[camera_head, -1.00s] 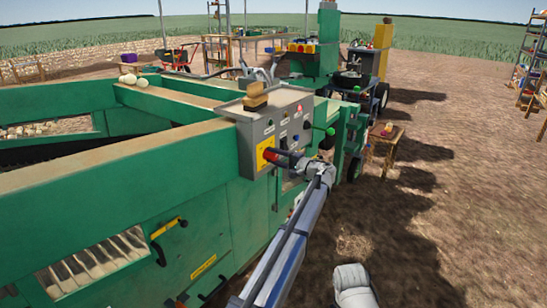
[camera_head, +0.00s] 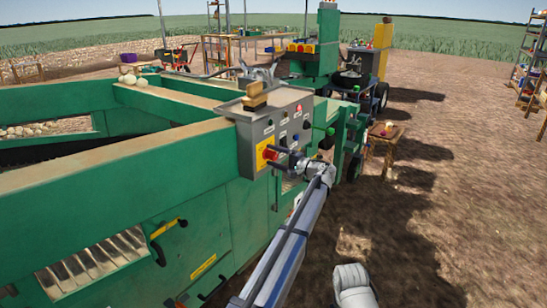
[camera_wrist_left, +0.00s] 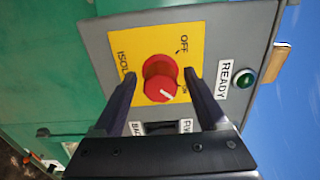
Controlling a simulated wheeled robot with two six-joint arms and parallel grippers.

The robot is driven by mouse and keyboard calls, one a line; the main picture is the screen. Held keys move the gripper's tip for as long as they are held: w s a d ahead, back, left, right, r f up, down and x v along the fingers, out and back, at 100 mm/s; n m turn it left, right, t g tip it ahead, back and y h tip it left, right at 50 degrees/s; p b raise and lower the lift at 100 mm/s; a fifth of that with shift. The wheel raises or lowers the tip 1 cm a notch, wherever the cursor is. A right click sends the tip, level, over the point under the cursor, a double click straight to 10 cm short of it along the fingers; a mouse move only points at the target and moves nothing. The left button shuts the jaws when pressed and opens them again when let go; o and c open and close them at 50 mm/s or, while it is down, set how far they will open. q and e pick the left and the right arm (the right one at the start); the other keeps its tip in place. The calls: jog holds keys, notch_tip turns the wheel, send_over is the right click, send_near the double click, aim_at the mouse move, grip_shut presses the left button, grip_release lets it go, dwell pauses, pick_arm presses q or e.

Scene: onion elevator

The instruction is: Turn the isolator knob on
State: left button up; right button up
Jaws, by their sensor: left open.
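The red isolator knob (camera_head: 270,154) sits on a yellow plate on the grey control box of the green machine. In the left wrist view the knob (camera_wrist_left: 160,78) shows face on, and its white mark points to the lower right, toward the small ON label and away from OFF. My left gripper (camera_head: 281,156) is open in front of the panel. In the left wrist view its two dark fingers lie on either side of the knob, with gaps between; how far the tips are from the panel is hard to tell. My right gripper is not in view.
The grey control box (camera_head: 256,133) carries other buttons and labels, among them a green READY light (camera_wrist_left: 244,80). A brush-like wooden item (camera_head: 255,97) lies on top. A small wooden table (camera_head: 386,137) stands behind. Bare soil to the right is open.

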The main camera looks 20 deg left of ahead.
pick_arm(q)
jog(key=v, duration=0.7)
jog(key=shift+s+d, duration=0.15)
jog(key=shift+d, duration=0.2)
jog(key=s+a+f+n+g+h, duration=0.1)
jog(key=s+a+f+g+h, duration=0.2)
jog(key=s+f, duration=0.65)
jog(key=s+a+f+n+g+h, duration=0.1)
jog(key=s+a+f+h, duration=0.35)
jog(key=s, duration=0.75)
jog(key=s+d+f+n+g+h, duration=0.1)
jog(key=s+d+f+h, duration=0.3)
jog(key=s, duration=0.5)
jog(key=s+d+f+n+h, duration=0.1)
jog(key=s+d+f+h, duration=0.35)
jog(key=s, duration=0.45)
jog(key=s+d+r+m+p, duration=0.1)
jog(key=s+d+r+p, duration=0.1)
jog(key=d+r+p, duration=0.2)
jog(key=s+d+r+m+g+p, duration=0.1)
jog(key=d+r+p, duration=0.3)
jog(key=r+p, duration=0.6)
jog(key=s+d+r+m+p, duration=0.1)
jog(key=s+d+r+p, duration=0.2)
jog(key=r+p, duration=0.4)
jog(key=shift+s+d+r+m, duration=0.2)
jog(key=shift+d+r+m, duration=0.1)
jog(key=shift+d+r, duration=0.3)
